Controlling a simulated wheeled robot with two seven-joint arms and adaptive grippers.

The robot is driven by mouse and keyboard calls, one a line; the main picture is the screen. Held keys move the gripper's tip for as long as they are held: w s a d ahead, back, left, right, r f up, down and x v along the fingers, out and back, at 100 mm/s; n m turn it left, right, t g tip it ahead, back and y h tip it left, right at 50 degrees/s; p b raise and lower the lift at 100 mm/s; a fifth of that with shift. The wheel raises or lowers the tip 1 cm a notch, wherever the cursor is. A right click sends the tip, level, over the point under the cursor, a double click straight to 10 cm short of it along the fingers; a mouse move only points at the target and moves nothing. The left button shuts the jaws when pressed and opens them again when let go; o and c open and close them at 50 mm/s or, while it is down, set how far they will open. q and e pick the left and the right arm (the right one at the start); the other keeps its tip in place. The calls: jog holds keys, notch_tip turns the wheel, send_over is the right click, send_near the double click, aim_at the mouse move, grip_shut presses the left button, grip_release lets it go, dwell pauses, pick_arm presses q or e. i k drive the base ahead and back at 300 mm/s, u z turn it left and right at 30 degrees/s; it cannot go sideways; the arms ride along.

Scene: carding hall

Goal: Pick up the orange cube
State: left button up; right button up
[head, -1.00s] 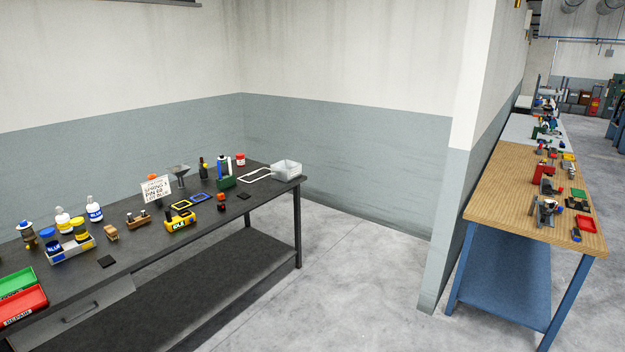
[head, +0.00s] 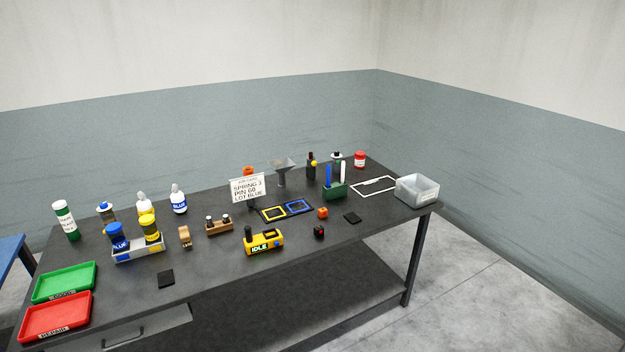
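A small orange cube (head: 322,213) sits on the dark workbench (head: 225,266), right of the blue square frame (head: 297,207) and left of a flat black square (head: 352,218). A small dark block with a red part (head: 319,231) stands just in front of it. Another orange object (head: 248,171) shows partly behind the white sign (head: 247,189); its shape is hard to tell. Neither of my grippers is in view.
A yellow device marked IDLE (head: 264,242) stands left of the cube, nearer the front edge. A green holder (head: 335,192) with pens is behind it. A grey bin (head: 417,190) stands at the right end. Red (head: 54,318) and green (head: 65,283) trays lie at left.

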aim_at(322, 212)
jog(key=z, duration=0.35)
jog(key=i, duration=1.65)
jog(key=u, duration=0.8)
jog(key=i, duration=0.65)
jog(key=u, duration=0.75)
